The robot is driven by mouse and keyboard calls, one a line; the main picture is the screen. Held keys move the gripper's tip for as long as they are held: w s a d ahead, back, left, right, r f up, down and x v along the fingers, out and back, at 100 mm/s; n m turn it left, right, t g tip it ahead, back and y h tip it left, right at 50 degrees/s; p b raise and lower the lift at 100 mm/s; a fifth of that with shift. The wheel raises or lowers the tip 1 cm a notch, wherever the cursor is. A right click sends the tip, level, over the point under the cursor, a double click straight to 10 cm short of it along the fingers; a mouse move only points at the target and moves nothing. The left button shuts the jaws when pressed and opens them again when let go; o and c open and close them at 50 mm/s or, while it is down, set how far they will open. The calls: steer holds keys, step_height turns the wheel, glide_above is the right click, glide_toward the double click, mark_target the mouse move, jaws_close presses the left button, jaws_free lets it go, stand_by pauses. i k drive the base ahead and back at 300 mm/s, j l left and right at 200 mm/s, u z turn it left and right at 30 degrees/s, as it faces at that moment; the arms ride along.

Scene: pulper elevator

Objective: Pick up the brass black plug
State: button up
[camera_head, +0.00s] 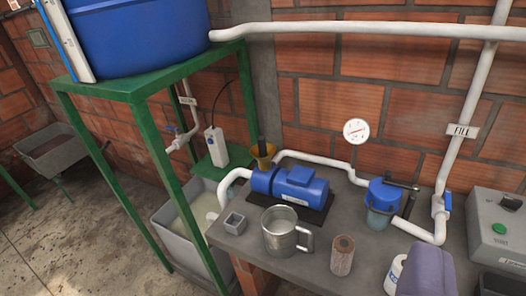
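A black upright cylinder (262,142), which looks like the black plug, stands in a brass-yellow funnel-shaped piece (263,158). It is behind the left end of the blue pump (290,186), near the back wall. The pump partly hides the lower part of the yellow piece. I cannot tell whether the black and brass parts are one object. My gripper does not show in this view, and nothing is seen touching the plug.
White pipes flank the pump. A green stand (150,88) with a blue tank (140,35) rises left.

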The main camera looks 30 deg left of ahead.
mark_target(261, 141)
steer(key=i+j+u, duration=0.25)
steer(key=i, duration=0.45)
steer(key=i+j+u, duration=0.25)
steer(key=i, duration=0.45)
steer(key=i+j+u, duration=0.25)
steer(key=i, duration=0.5)
steer(key=l, duration=0.1)
